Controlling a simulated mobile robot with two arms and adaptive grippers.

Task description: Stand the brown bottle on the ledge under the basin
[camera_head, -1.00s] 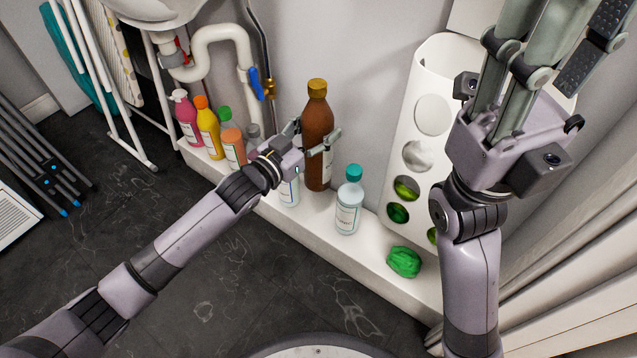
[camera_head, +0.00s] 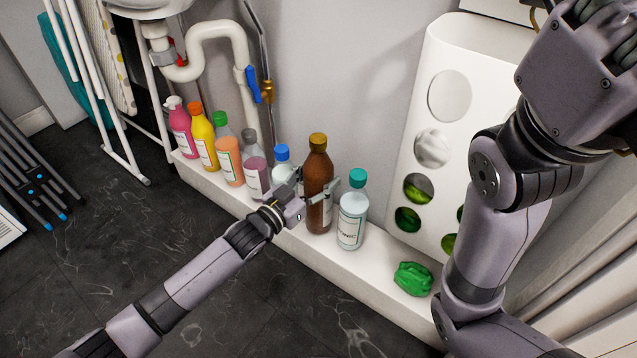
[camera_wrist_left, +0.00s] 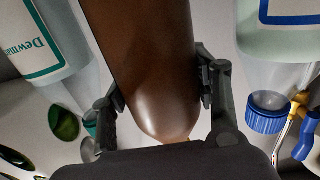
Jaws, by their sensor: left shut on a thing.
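The brown bottle (camera_head: 317,172), with a gold cap, is upright at the white ledge (camera_head: 378,264), between a blue-capped bottle (camera_head: 284,170) and a teal-capped bottle (camera_head: 352,212). Its base appears at ledge level, but I cannot tell whether it bears on the ledge. My left gripper (camera_head: 322,190) is shut on the brown bottle's body from the front left. In the left wrist view, the brown bottle (camera_wrist_left: 155,65) fills the space between both fingers. My right gripper is mostly beyond the top right of the head view; its fingertips are hidden. The basin (camera_head: 150,9) is at top left.
Pink, yellow, orange and purple bottles (camera_head: 256,178) stand along the ledge's left part. A green crumpled item (camera_head: 413,279) lies to the right, near a tall white holed holder (camera_head: 455,65). A pipe with a blue-handled valve (camera_head: 252,84) is behind.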

